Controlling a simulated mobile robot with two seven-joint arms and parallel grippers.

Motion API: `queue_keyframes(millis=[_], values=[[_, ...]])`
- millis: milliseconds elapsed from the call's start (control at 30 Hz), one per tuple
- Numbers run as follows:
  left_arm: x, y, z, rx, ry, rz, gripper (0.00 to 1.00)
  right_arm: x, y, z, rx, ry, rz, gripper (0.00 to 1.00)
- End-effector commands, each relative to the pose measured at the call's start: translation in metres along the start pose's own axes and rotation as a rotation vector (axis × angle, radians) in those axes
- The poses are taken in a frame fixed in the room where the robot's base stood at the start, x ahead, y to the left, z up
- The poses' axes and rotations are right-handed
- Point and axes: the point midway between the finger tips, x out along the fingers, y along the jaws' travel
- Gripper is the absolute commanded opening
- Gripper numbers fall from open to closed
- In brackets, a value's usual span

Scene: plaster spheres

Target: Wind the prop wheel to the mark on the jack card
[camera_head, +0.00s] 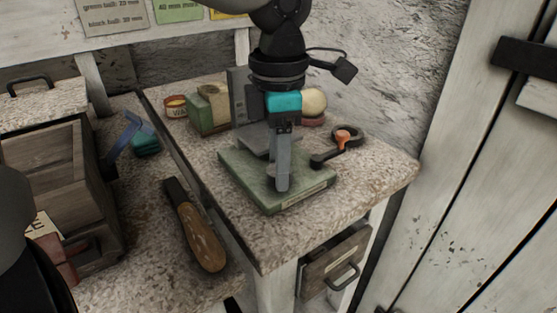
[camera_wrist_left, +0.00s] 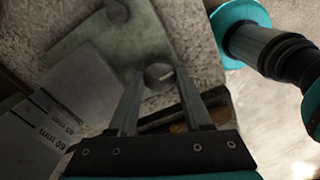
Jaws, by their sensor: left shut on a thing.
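My left gripper (camera_head: 281,187) points down over the jack's green base (camera_head: 315,195) in the head view. It is shut on the small round grey prop wheel (camera_wrist_left: 158,74), which shows between the fingertips in the left wrist view. In the head view the fingers mostly hide the wheel. The grey jack card (camera_wrist_left: 42,122) has black mark lines reading about 60 mm and 63 mm, at the left of the wrist view. The fingers stand to the right of the card there. I cannot tell how the wheel stands against the mark. My right gripper is not in view.
A green-and-cream box (camera_head: 208,108), a cream ball (camera_head: 313,102) and a black-handled tool with an orange part (camera_head: 343,138) stand near the jack. A wooden-handled tool (camera_head: 201,232) and a wooden box (camera_head: 45,165) are left. The stone top's front right corner is clear.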

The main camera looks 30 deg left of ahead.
Motion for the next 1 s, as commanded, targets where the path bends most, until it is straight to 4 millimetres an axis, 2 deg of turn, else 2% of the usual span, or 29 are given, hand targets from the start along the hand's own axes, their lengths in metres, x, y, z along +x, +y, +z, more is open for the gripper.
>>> queue_keyframes(millis=[1000], values=[[0.0,0.001,0.0,0.967,0.0,-0.001,0.0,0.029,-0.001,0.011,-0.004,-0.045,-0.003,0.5]])
